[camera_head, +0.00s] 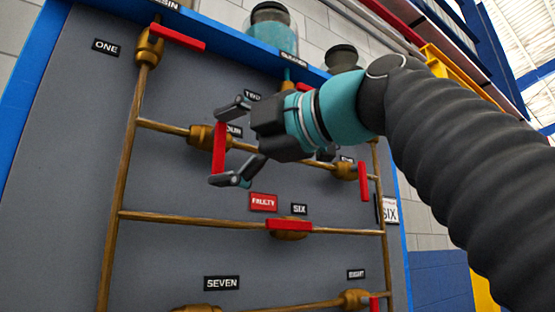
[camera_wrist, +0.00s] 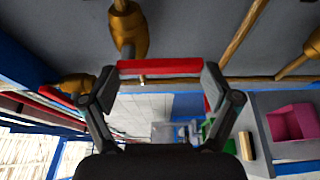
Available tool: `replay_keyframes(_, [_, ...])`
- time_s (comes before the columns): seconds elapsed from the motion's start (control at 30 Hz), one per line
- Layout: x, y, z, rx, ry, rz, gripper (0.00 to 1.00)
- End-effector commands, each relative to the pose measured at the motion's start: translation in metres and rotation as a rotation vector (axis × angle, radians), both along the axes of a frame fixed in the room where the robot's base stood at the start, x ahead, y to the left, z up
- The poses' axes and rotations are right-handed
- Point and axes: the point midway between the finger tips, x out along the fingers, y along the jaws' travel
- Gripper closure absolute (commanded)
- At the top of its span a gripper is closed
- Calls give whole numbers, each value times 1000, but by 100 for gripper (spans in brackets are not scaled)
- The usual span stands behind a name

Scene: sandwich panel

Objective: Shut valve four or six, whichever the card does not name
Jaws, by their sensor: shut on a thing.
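My gripper (camera_head: 230,144) is shut on the red handle (camera_head: 218,148) of a brass valve (camera_head: 199,136) on the middle pipe. The handle stands upright, across its pipe. In the wrist view, the handle (camera_wrist: 158,66) spans between my fingertips (camera_wrist: 160,78). The label beside this valve (camera_head: 234,131) is partly hidden by my gripper; its visible letters look like the end of "FOUR". Valve six (camera_head: 290,234) is below, its red handle lying along its pipe, under a SIX label (camera_head: 299,209).
A red FAULTY tag (camera_head: 263,202) is left of the SIX label. Another valve (camera_head: 346,171) with a hanging red handle is close on the right. Valve one (camera_head: 149,48) is upper left. Pipes cross the grey panel (camera_head: 70,160). A pink bin (camera_wrist: 291,122) shows in the wrist view.

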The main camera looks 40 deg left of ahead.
Motion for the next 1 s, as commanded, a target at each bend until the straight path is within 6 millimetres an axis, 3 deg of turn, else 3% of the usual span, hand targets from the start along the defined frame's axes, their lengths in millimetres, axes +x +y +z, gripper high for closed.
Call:
replay_keyframes(0.37, [3, -2, 0, 1, -9, -7, 75])
replay_keyframes(0.4, [3, -2, 0, 1, -10, -7, 2])
replay_keyframes(0.8, [1, -2, 0, 0, -6, -4, 0])
replay_keyframes(1.0, [4, -13, 1, -1, -5, -5, 0])
